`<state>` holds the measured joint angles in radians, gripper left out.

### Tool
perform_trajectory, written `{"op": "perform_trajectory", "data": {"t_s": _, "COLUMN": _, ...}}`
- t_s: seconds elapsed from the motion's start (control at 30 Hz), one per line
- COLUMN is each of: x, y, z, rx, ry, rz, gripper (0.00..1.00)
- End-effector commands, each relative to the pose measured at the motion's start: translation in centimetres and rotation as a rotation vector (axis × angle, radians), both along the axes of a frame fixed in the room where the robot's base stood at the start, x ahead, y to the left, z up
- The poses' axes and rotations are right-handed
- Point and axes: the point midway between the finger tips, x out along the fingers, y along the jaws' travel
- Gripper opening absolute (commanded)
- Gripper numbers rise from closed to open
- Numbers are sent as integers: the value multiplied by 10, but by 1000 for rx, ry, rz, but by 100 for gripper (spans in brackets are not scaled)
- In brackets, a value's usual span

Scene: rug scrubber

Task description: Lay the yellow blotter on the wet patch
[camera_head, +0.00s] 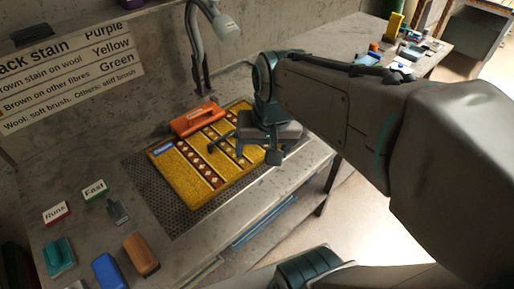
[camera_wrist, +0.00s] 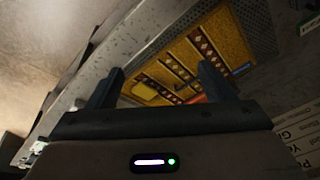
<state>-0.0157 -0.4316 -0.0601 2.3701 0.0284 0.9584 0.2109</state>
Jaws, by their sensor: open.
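A yellow patterned rug (camera_head: 187,183) lies on a dark perforated grid on the bench. My gripper (camera_head: 250,146) is open over the rug's right part, with nothing seen between its fingers. In the wrist view the open fingers (camera_wrist: 158,84) frame the rug (camera_wrist: 218,38). A paler yellow rounded shape (camera_wrist: 145,90) shows between them; I cannot tell whether it is the blotter or part of the rug. A yellow upright thing (camera_head: 394,27) stands on the far table, too small to identify. I cannot make out a wet patch; my gripper hides part of the rug.
Teal (camera_head: 59,256), blue (camera_head: 108,270) and orange-brown (camera_head: 141,254) brushes, and cards reading "Runs" (camera_head: 56,213) and "Fast" (camera_head: 94,190), lie at the front left.

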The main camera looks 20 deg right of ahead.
Motion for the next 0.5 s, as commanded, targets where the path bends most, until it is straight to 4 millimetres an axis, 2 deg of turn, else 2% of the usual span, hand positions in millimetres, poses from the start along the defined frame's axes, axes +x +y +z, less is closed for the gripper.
{"op": "perform_trajectory", "data": {"t_s": 0.03, "x": -12, "y": 3, "z": -3, "rx": -26, "ry": -23, "rz": 65, "gripper": 75}}
{"op": "perform_trajectory", "data": {"t_s": 0.1, "x": -23, "y": 5, "z": -8, "rx": -62, "ry": -44, "rz": 146, "gripper": 75}}
{"op": "perform_trajectory", "data": {"t_s": 0.2, "x": -32, "y": 7, "z": -12, "rx": -99, "ry": -65, "rz": 221, "gripper": 75}}
{"op": "perform_trajectory", "data": {"t_s": 0.5, "x": -36, "y": 8, "z": -15, "rx": -116, "ry": -72, "rz": 260, "gripper": 75}}
